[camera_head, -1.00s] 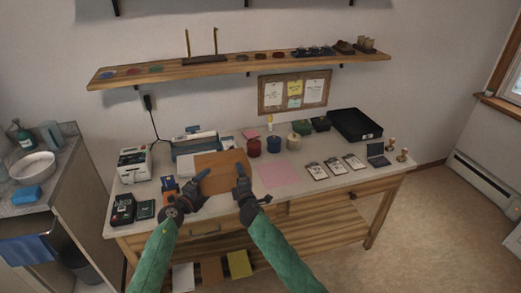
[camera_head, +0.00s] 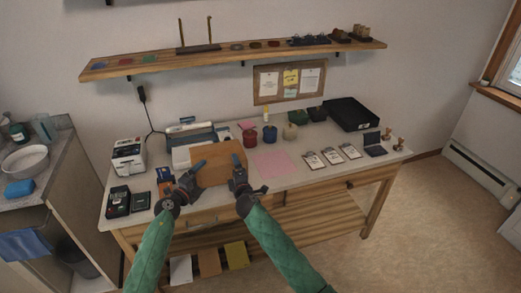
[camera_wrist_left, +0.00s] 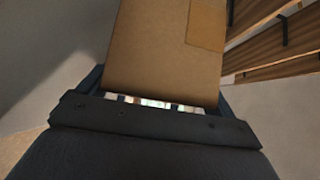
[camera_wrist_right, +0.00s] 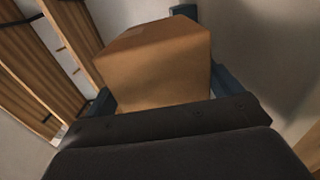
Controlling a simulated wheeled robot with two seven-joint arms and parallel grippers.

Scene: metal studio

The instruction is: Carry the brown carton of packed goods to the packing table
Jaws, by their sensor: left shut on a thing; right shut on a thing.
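The brown carton (camera_head: 218,163) is held between my two grippers at the front left part of the packing table (camera_head: 300,186). In the head view I cannot tell whether its underside touches the tabletop. My left gripper (camera_head: 192,176) is shut on the carton's left part, and my right gripper (camera_head: 238,174) is shut on its right part. The carton also fills the jaws in the left wrist view (camera_wrist_left: 165,55) and in the right wrist view (camera_wrist_right: 155,70). The carton's underside and contents are hidden.
A label printer (camera_head: 129,157) and a card terminal (camera_head: 118,201) stand left of the carton. Red (camera_head: 250,137) and blue (camera_head: 270,134) jars stand behind right. A wall shelf (camera_head: 230,52) hangs above.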

